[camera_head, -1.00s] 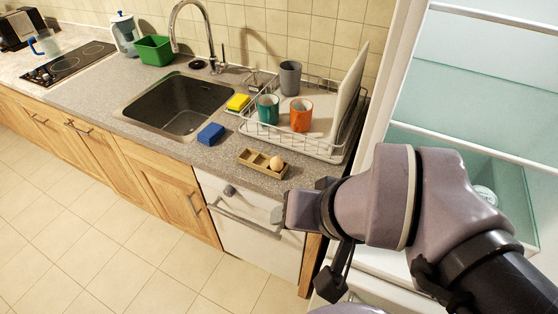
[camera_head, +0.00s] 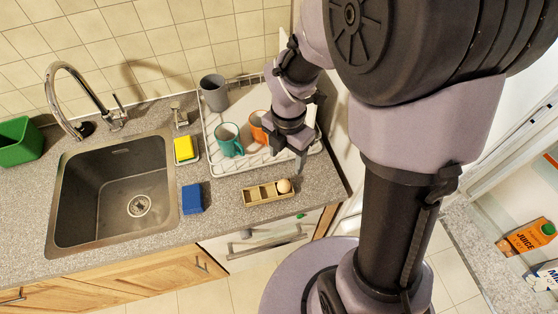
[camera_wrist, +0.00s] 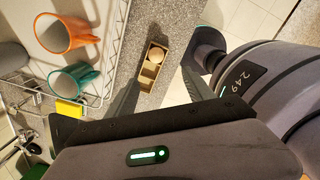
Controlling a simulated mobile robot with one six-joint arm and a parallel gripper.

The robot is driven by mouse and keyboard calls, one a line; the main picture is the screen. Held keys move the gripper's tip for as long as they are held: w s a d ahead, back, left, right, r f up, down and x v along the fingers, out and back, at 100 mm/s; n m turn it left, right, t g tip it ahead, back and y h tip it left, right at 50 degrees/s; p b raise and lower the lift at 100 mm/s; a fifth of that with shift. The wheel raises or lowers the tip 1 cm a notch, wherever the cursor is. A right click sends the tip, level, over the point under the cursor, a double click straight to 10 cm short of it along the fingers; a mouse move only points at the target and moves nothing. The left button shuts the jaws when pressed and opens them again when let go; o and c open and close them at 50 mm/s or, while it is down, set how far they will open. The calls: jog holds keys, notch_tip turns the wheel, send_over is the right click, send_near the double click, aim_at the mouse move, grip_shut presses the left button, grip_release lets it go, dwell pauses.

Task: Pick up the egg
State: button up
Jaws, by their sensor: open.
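The egg (camera_head: 284,186) is pale brown and sits in the right-end compartment of a small wooden holder (camera_head: 250,196) on the grey counter. In the wrist view the egg (camera_wrist: 156,55) shows beyond my fingertips, in the holder (camera_wrist: 147,84). My gripper (camera_head: 286,157) is above the counter, over the front edge of the dish rack and close to the egg, not touching it. Its fingers are apart with nothing between them; they also show in the wrist view (camera_wrist: 160,80).
The dish rack (camera_head: 222,168) with a teal mug (camera_head: 228,140), orange mug (camera_head: 257,128) and grey cup (camera_head: 213,93) stands behind the holder. A blue sponge (camera_head: 192,199) and yellow sponge (camera_head: 184,149) lie left, beside the sink (camera_head: 110,190). A juice carton (camera_head: 530,236) is at right.

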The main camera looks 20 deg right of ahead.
jog(key=b, duration=0.3)
send_over(284, 182)
jog(key=f, duration=1)
jog(key=shift+s, duration=0.3)
jog(key=f, duration=0.2)
jog(key=w+f+b, duration=0.1)
jog(key=f, duration=0.2)
jog(key=shift+s+r, duration=0.1)
jog(key=shift+r, duration=0.05)
jog(key=c, duration=1)
